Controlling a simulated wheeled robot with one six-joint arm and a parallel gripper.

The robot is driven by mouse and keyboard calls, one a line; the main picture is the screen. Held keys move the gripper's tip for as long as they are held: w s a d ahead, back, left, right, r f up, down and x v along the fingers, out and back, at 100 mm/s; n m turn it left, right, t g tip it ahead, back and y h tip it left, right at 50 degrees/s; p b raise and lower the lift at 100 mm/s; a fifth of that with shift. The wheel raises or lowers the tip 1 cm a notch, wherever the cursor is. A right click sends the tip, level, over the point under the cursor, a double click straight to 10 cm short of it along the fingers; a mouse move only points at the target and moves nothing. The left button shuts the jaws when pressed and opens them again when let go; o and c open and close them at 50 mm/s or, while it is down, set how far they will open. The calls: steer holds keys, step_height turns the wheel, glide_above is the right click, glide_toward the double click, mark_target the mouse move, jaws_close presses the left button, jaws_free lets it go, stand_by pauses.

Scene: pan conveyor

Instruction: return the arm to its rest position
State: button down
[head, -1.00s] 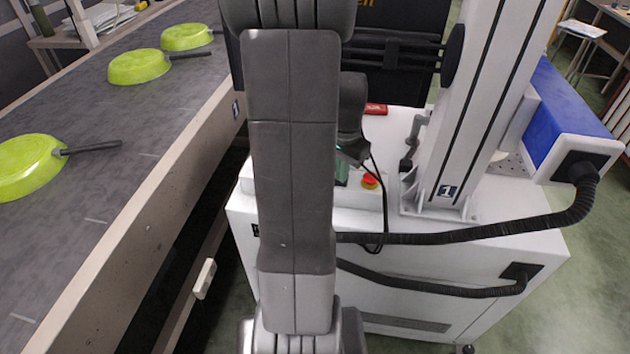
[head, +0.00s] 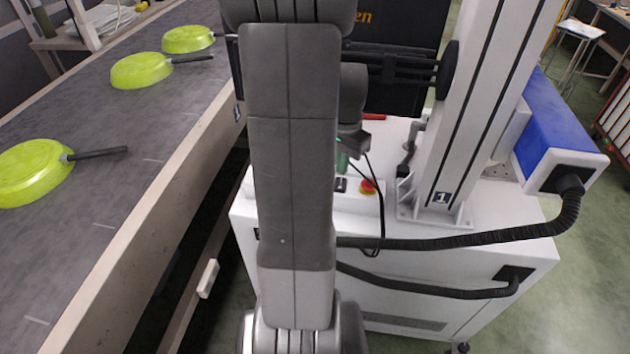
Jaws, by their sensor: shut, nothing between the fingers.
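My grey arm (head: 291,165) stands upright through the middle of the head view, from its base at the bottom edge to its elbow at the top. Its darker wrist part (head: 352,95) shows just right of it, folded back behind the long link. My gripper (head: 359,142) is mostly hidden there; a small end part shows above the white cabinet top. It is shut, and no object shows in it.
The conveyor (head: 120,130) on the left carries green pans (head: 35,172), (head: 141,70), (head: 188,39), clear of my arm. On the right are the white cabinet (head: 420,265), a white column (head: 490,100), a blue-white box (head: 565,130), hoses and a red button (head: 367,187).

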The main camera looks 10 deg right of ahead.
steer(key=shift+r+p, duration=0.55)
steer(key=shift+r, duration=0.4)
steer(key=shift+f, duration=0.15)
